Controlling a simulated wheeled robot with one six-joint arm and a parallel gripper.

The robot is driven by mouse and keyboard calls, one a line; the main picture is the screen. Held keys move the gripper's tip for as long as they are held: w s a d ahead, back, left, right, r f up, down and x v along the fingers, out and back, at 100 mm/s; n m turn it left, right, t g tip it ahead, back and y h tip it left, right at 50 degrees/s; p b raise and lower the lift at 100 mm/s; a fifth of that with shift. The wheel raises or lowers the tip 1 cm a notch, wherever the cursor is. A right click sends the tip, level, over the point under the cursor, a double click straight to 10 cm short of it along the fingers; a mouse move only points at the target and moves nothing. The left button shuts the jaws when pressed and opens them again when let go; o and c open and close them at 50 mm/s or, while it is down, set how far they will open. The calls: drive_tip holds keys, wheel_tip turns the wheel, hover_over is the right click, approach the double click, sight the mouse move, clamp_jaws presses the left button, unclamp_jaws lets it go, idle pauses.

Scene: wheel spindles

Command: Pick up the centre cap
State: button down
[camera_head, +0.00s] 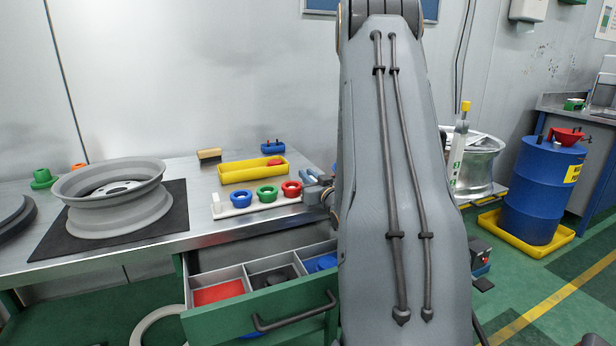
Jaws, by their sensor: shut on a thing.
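I cannot make out a centre cap for certain. A small red piece (275,161) lies in the yellow tray (240,179) on the bench. The open green drawer (225,328) has a red-floored compartment (218,293), a middle one with dark pieces (273,277) and a right one with something blue (321,263), partly hidden by my arm. My large grey arm link fills the middle of the view. My gripper is hidden behind it, and so is anything it holds.
A grey wheel rim (113,195) lies on a black mat (60,237) on the bench. A white rack (262,207) carries blue, green and red rings. Grey and blue parts (317,190) show beside my arm. A blue drum (540,190) stands on the right.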

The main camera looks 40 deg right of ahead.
drive_tip(key=shift+f, duration=0.1)
drive_tip(key=c, duration=1.8)
unclamp_jaws()
drive_tip(key=shift+o, duration=0.2)
